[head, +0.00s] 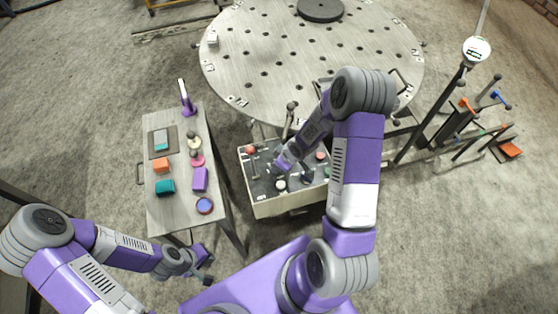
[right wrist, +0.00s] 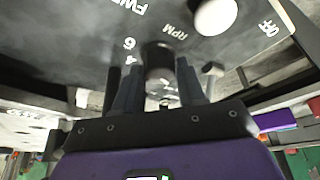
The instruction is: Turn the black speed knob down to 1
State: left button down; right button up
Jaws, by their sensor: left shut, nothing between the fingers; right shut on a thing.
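The control panel (head: 262,190) is a dark-topped box with a pale front, standing before the round table. In the right wrist view its dark face (right wrist: 60,40) carries upside-down white marks such as RPM, 4 and 6. The black speed knob (right wrist: 157,52) stands between the fingers of my right gripper (right wrist: 157,82), which is shut on it. The knob's pointer is hidden, so its setting cannot be read. In the head view my right gripper (head: 278,170) reaches down onto the panel and covers the knob. My left gripper (head: 205,272) is shut and empty, low at the left, away from the panel.
A white round knob (right wrist: 215,16) sits close to the black one. The panel also has a red knob (head: 250,149) and a red button (head: 320,156). The round perforated table (head: 300,65) stands behind. A side table (head: 155,215) with several small objects stands left.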

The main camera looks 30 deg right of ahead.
jog(key=n+p, duration=0.2)
jog(key=p, duration=0.1)
jog(key=n+g+y+p, duration=0.1)
jog(key=n+p, duration=0.1)
jog(key=p, duration=0.1)
jog(key=shift+d+r+y+p, duration=0.1)
jog(key=shift+r+y+p, duration=0.05)
jog(key=shift+y+p, duration=0.2)
jog(key=shift+n+p, duration=0.7)
jog(key=shift+p, duration=0.1)
jog(key=shift+f, duration=0.2)
jog(key=o, duration=1)
jog(key=shift+w, duration=0.1)
jog(key=p+v, duration=0.1)
jog(key=v, duration=0.6)
jog(key=shift+d+r+p, duration=0.1)
jog(key=shift+r+p, duration=0.25)
